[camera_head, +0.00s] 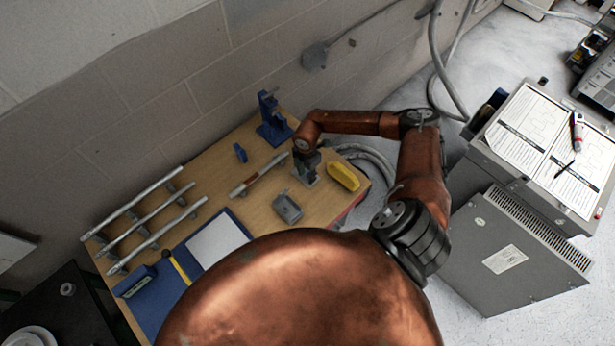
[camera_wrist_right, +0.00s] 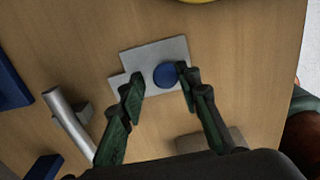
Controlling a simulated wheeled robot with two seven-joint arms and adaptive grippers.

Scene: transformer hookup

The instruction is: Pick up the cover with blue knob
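The cover is a flat light-grey plate (camera_wrist_right: 136,62) with a round blue knob (camera_wrist_right: 164,76), lying on the wooden table in the right wrist view. My right gripper (camera_wrist_right: 160,83) is open above the cover. Its two green fingers are on either side of the knob, the right fingertip very near it and the left one with a clear gap. In the head view my right gripper (camera_head: 306,172) points down at the table and mostly hides the cover. My left gripper is not in view.
On the table (camera_head: 213,180), a yellow object (camera_head: 342,177) and a grey box-like piece (camera_head: 287,208) are close to the right gripper. A metal rod (camera_head: 258,175), a blue stand (camera_head: 272,120) and a small blue block (camera_head: 240,152) lie beyond. A grey cabinet (camera_head: 505,250) stands right.

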